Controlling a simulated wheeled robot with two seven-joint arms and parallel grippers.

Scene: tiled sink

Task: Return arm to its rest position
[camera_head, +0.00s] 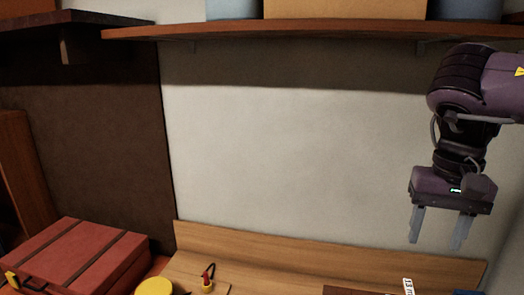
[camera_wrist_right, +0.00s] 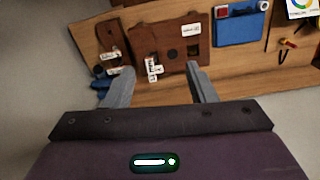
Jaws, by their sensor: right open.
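My right arm comes in at the right of the head view, purple and black. Its right gripper (camera_head: 437,228) points down with its two grey fingers apart, open and empty. It hangs in the air above the right part of the wooden surface (camera_head: 215,245), in front of the pale wall. In the right wrist view the open gripper (camera_wrist_right: 160,85) has nothing between its fingers, with the wooden surface and its items beyond them. My left gripper is not in view.
A red case (camera_head: 75,255) stands at the lower left. A shelf (camera_head: 300,29) with boxes runs along the top. A yellow round thing (camera_head: 155,286), a brown panel (camera_wrist_right: 170,50) and a blue thing (camera_wrist_right: 240,25) are on or near the wooden surface. The air before the wall is clear.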

